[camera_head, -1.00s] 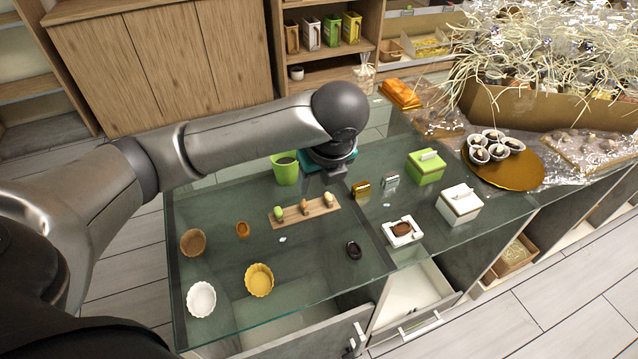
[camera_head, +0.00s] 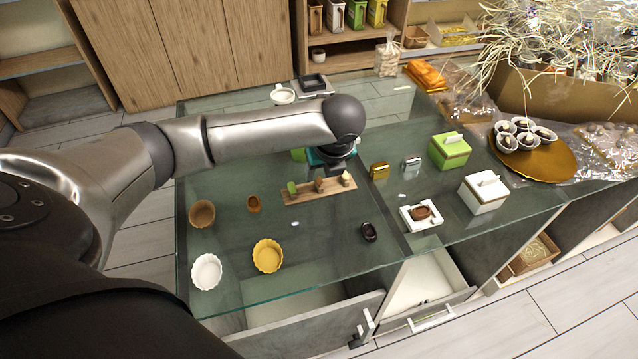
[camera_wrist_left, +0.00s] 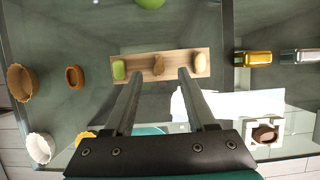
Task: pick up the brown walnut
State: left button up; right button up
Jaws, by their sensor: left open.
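A wooden board (camera_head: 335,193) lies on the glass counter with three small nut-shaped pieces on it: a green one (camera_head: 292,188), a brown one (camera_head: 319,184) in the middle and a beige one (camera_head: 345,178). I take the brown middle piece as the walnut. In the left wrist view the brown walnut (camera_wrist_left: 158,65) shows between the two finger ends, apart from both. My left gripper (camera_head: 333,172) is open and empty above the board, its fingertips (camera_wrist_left: 160,73) either side of the walnut in the picture. The height gap is hard to tell. My right gripper is not in view.
A green cup (camera_head: 298,154) is partly hidden behind my left arm. Gold (camera_head: 379,170) and silver (camera_head: 411,163) small items stand right of the board. A green box (camera_head: 450,150), white box (camera_head: 484,192) and white dish (camera_head: 421,216) are further right. Small cups (camera_head: 202,213) stand left.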

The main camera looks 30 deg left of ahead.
aim_at(319, 180)
pick_arm(q)
jog(key=x, duration=0.3)
jog(key=shift+s+b, duration=0.15)
jog(key=shift+b, duration=0.2)
jog(key=shift+c, duration=0.3)
grip_shut()
